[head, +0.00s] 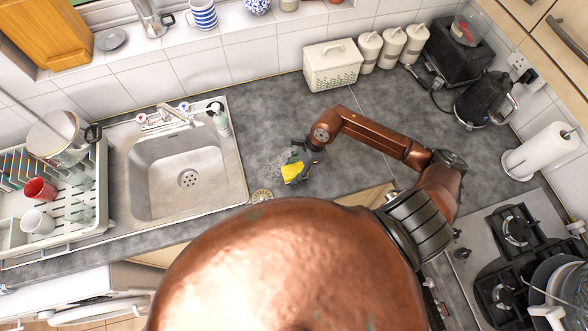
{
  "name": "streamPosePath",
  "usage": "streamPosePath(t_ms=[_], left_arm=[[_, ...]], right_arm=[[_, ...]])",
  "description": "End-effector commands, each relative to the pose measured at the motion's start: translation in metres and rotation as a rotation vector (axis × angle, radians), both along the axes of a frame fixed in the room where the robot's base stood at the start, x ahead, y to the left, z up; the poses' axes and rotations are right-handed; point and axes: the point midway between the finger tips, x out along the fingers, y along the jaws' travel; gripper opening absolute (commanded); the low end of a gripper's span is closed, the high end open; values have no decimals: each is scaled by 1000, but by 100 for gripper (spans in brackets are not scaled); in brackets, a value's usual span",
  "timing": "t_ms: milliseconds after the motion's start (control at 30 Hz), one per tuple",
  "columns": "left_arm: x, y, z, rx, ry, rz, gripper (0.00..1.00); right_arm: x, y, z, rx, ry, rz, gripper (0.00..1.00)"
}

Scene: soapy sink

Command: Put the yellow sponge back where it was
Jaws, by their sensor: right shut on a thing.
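The yellow sponge (293,172) is at the grey countertop (330,110), to the right of the sink (185,175). My right gripper (297,158) reaches in from the right and is shut on the sponge. I cannot tell whether the sponge touches the counter. A pale soapy patch (282,160) shows on the counter just left of the gripper. A small round tan item (262,196) lies on the counter by the sink's right edge. My left gripper is out of view.
A soap bottle (220,120) stands at the sink's back right corner. A dish rack (85,215) with cups is left of the sink. A bread bin (332,66) and canisters line the wall. A kettle (485,98) and hob (515,230) are at right.

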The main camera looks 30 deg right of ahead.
Motion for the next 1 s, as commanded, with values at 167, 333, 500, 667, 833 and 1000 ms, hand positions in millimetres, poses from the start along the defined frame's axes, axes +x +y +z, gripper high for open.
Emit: streamPosePath(t_ms=[167, 333, 500, 667, 833, 1000], left_arm=[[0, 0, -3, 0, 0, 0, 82], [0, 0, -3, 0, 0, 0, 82], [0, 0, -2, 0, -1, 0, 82], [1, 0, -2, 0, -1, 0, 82], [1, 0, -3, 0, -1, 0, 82], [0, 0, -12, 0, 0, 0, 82]], right_arm=[[0, 0, -3, 0, 0, 0, 44], [0, 0, -2, 0, 0, 0, 56], [0, 0, -2, 0, 0, 0, 60], [0, 0, -1, 0, 0, 0, 60], [0, -6, 9, -4, -3, -1, 60], [-3, -18, 39, -6, -4, 1, 60]])
